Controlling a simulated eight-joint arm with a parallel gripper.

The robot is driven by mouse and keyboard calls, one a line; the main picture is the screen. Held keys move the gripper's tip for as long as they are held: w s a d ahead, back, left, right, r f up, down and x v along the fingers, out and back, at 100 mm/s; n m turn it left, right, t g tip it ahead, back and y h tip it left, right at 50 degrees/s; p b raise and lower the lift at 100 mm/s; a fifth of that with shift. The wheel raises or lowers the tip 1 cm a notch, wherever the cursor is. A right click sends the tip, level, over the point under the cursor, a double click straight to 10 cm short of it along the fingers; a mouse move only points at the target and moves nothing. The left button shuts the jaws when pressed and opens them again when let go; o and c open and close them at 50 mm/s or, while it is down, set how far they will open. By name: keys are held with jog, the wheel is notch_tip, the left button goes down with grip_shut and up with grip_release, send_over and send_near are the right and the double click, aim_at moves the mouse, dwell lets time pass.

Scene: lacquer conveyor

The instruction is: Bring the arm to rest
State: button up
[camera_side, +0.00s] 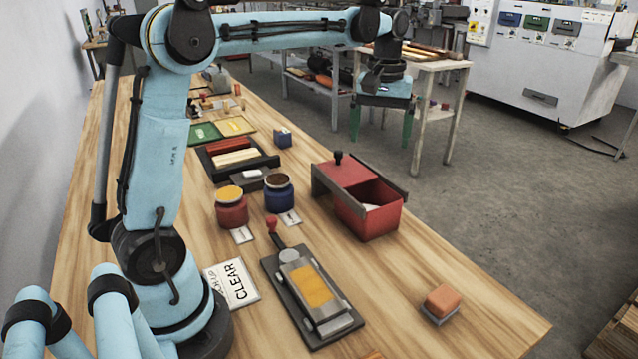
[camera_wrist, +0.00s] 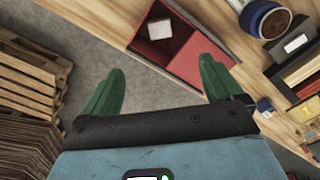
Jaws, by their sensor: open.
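My gripper (camera_side: 381,125) hangs from my extended arm at the upper middle of the side view, fingers pointing down. Its two green fingers are wide apart with nothing between them. In the wrist view the open fingers (camera_wrist: 160,72) frame grey floor and part of a red box. In the side view, my gripper appears above and behind the red box (camera_side: 368,222) and touches nothing that I can see.
The red box has its lid (camera_side: 347,172) slid back and a white block (camera_wrist: 159,29) inside. A red jar (camera_side: 231,212), a blue jar (camera_side: 279,197), a clamp fixture (camera_side: 330,325) and an orange block (camera_side: 443,298) stand on the wooden table (camera_side: 400,275). Pallets (camera_wrist: 30,70) lie beyond.

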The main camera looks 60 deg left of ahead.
jog(key=shift+r, duration=0.2)
jog(key=s+d+f+m+t, duration=0.3)
jog(key=s+d+m, duration=0.1)
jog(key=s, duration=0.3)
jog(key=s+d+f+m+t, duration=0.4)
jog(key=s+m, duration=0.1)
jog(key=s, duration=0.2)
jog(key=shift+s+d, duration=0.3)
jog(key=shift+d, duration=0.05)
dwell(0.7)
